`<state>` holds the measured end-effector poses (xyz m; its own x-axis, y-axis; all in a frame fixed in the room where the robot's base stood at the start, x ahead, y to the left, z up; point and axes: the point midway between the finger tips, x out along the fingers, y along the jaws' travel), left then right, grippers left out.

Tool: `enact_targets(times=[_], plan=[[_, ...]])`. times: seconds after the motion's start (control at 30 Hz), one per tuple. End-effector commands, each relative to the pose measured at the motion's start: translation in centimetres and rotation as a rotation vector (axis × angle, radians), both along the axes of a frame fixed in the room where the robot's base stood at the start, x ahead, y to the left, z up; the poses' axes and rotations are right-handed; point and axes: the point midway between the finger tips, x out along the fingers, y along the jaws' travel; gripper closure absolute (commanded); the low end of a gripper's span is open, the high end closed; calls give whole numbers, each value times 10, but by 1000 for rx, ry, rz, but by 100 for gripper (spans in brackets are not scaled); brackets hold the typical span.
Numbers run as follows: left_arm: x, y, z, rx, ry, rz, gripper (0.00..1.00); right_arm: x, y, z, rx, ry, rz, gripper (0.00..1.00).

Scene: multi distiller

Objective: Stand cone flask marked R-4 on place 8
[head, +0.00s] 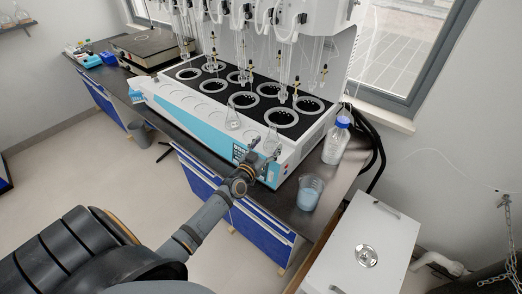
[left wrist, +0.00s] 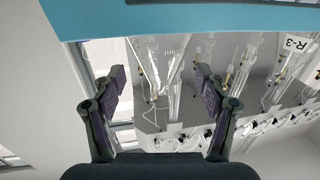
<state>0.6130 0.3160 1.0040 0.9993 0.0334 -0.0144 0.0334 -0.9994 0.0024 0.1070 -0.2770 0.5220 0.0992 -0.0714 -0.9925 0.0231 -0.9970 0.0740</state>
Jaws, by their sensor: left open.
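My left gripper (head: 262,159) is at the right end of the distiller's blue front. It is open in the left wrist view (left wrist: 160,95), with nothing clearly held between its fingers. One clear cone flask (head: 270,141) stands just beyond it on the white front ledge. Another cone flask (head: 232,119) stands farther left on that ledge. Their marks are unreadable in the head view. The left wrist view shows an R-3 label (left wrist: 298,44) at the upper right; no R-4 mark is readable. The distiller has two rows of ringed places, including the front-right ring (head: 281,117). No place numbers are readable.
Glassware and tubes hang above the rings. A blue-capped bottle (head: 336,141) and a beaker of pale blue liquid (head: 310,193) stand on the dark bench right of the distiller. Open floor lies left.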

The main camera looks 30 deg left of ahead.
Motion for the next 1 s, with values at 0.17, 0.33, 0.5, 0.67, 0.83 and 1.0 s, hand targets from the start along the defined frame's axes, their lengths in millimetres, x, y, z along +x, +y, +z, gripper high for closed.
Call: enact_targets(times=[0.17, 0.33, 0.5, 0.67, 0.83, 1.0], plan=[[-44, -2, 3, 1, 3, -1, 26, 0, 0, 15, 0, 0, 0, 31], [-68, -2, 2, 0, 1, 0, 26, -1, 0, 18, 0, 1, 0, 31], [-75, -3, 2, 0, -2, 0, 26, 0, 0, 18, 0, 0, 0, 31], [-75, -3, 2, 0, -2, 0, 26, 0, -1, 18, -1, 0, 1, 31], [-75, -3, 2, -1, -1, 0, 26, 0, -2, 18, -3, 1, 1, 31], [-76, -11, 0, -3, 18, -24, 26, 0, -3, 18, -3, 1, 1, 31]])
